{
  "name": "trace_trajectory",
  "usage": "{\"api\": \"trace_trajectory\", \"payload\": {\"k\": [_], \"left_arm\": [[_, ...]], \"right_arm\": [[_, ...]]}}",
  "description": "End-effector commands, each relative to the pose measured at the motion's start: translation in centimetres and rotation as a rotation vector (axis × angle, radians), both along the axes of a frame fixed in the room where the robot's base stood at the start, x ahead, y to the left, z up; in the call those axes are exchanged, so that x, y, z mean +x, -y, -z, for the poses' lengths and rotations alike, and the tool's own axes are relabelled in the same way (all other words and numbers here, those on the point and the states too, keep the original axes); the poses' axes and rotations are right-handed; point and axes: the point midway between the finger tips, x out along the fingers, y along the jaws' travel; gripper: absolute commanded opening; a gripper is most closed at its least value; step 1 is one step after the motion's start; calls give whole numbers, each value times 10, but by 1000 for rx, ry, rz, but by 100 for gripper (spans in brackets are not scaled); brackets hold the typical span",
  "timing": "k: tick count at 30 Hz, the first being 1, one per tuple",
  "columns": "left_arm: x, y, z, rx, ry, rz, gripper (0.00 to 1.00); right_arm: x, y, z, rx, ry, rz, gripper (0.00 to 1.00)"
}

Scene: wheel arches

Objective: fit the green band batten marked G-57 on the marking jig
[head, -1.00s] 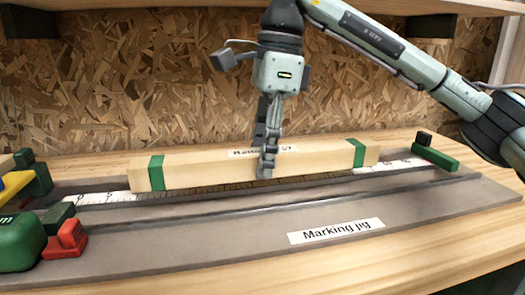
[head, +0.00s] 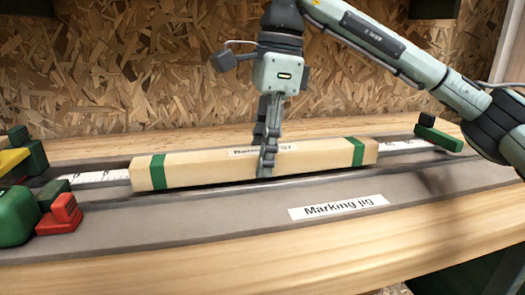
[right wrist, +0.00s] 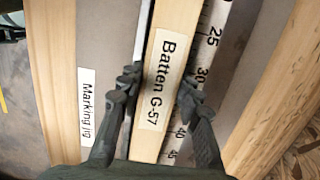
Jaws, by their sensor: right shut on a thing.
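The batten (head: 210,172) is a long pale wooden bar with a green band near each end. Its label reads Batten G-57 in the right wrist view (right wrist: 163,75). My right gripper (head: 265,172) is shut on it near its middle, with one finger on each side in the right wrist view (right wrist: 157,92). The batten lies along the grey marking jig (head: 240,216), beside the ruler strip (head: 95,179). Whether its underside touches the jig is hard to tell. My left gripper is not in view.
Green and red blocks (head: 60,215) and a yellow piece (head: 12,160) crowd the jig's left end. A green stop (head: 438,138) with a black block stands at the right end. A chipboard wall (head: 120,80) rises behind.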

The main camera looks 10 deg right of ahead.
Motion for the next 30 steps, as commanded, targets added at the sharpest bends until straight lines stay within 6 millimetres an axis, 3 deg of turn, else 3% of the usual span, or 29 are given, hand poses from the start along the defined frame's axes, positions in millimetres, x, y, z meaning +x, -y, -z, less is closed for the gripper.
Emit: {"api": "trace_trajectory", "payload": {"k": [2, 3, 9, 20, 23, 30], "left_arm": [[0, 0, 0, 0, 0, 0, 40], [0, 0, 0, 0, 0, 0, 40], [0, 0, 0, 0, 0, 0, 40], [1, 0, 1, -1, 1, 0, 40], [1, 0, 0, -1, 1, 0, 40], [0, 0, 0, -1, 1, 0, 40]], "right_arm": [[0, 0, -1, 1, 1, 0, 5], [0, 0, -1, 1, 1, 0, 35], [0, 0, -1, 0, 1, 0, 58], [0, 1, -5, -1, 1, 0, 58], [1, 2, -18, 1, 2, 1, 58], [1, 10, -70, 1, 5, 4, 58]]}}
